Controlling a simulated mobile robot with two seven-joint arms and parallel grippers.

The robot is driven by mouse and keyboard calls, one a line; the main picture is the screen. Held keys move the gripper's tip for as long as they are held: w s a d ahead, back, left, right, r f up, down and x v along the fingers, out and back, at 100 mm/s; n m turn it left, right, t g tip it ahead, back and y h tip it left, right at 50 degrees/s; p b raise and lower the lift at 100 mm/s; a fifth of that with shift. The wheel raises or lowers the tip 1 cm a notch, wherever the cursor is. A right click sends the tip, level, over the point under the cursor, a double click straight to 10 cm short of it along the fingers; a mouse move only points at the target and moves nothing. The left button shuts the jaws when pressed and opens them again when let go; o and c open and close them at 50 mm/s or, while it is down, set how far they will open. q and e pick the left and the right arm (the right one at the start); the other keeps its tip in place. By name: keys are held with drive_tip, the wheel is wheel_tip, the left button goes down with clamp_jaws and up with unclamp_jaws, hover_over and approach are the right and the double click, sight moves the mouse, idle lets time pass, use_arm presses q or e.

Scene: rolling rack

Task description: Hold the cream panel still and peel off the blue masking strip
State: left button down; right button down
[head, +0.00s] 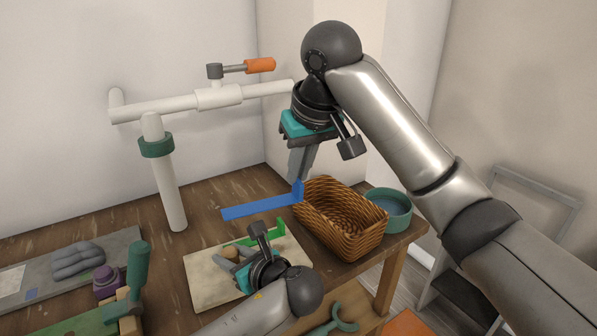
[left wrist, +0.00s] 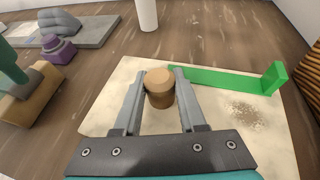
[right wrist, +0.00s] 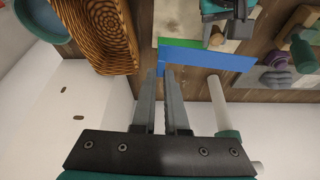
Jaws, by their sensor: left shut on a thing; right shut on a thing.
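The cream panel (head: 205,280) lies flat on the wooden table. A round wooden knob (left wrist: 160,88) stands up from it. My left gripper (head: 232,258) is shut on this knob. The blue masking strip (head: 258,208) is off the panel, in the air above the table. My right gripper (head: 300,178) is shut on its upturned end tab; the strip (right wrist: 205,57) stretches away from the fingertips in the right wrist view. A green strip (left wrist: 225,80) with a raised end tab lies along the panel's far side. A dull brownish patch (left wrist: 245,112) marks the panel.
A wicker basket (head: 345,247) stands right of the panel, close to the blue strip's held end. A blue-green bowl (head: 391,210) is behind it. A white pipe stand (head: 170,190) rises at the back. A purple-knobbed object (head: 106,281) and a grey tray (head: 110,252) are left.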

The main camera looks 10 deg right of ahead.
use_arm(q)
drive_tip(key=shift+f, duration=0.1)
drive_tip(key=shift+c, duration=2)
unclamp_jaws()
